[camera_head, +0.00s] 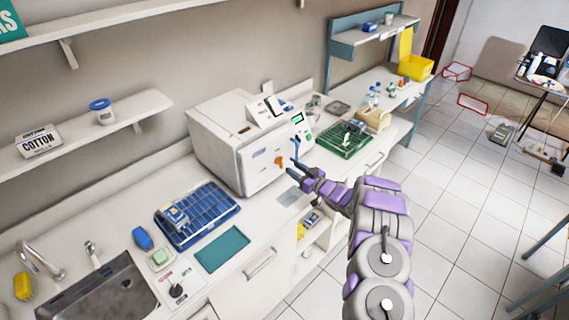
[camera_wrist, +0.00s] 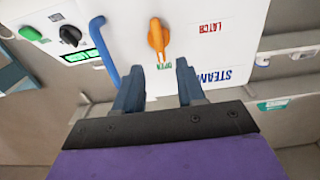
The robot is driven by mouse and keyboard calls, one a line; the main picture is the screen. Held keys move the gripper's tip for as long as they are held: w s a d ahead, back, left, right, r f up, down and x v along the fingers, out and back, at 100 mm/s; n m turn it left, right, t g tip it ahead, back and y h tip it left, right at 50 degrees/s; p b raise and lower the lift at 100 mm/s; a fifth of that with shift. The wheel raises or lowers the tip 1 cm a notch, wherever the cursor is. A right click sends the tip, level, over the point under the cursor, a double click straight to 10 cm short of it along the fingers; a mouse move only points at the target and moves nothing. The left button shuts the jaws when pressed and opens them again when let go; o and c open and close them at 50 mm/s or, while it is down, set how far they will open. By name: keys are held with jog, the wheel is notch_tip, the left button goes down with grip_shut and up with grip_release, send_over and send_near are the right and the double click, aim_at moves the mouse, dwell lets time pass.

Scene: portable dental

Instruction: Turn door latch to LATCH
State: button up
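The white steam sterilizer (camera_head: 240,140) stands on the counter, its front door facing my arm. On the door is an orange latch handle (camera_wrist: 157,38); it also shows in the head view (camera_head: 279,161). In the wrist view, upside down, the latch's narrow end points toward the green OPEN label (camera_wrist: 164,66), and the red LATCH label (camera_wrist: 210,27) is to the right. My gripper (camera_wrist: 158,85) is open and empty, its blue fingers apart, with the latch ahead between them. In the head view my gripper (camera_head: 294,158) is just in front of the door. No contact shows.
A blue bar handle (camera_wrist: 104,50) is on the door, left of my fingers in the wrist view. A black knob (camera_wrist: 70,35) and green button (camera_wrist: 30,33) are beyond it. A blue rack (camera_head: 197,215) and green tray (camera_head: 343,139) flank the sterilizer on the counter.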

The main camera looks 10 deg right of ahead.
aim_at(283, 161)
jog(key=shift+x, duration=3.05)
jog(key=shift+c, duration=0.3)
jog(key=c, duration=0.6)
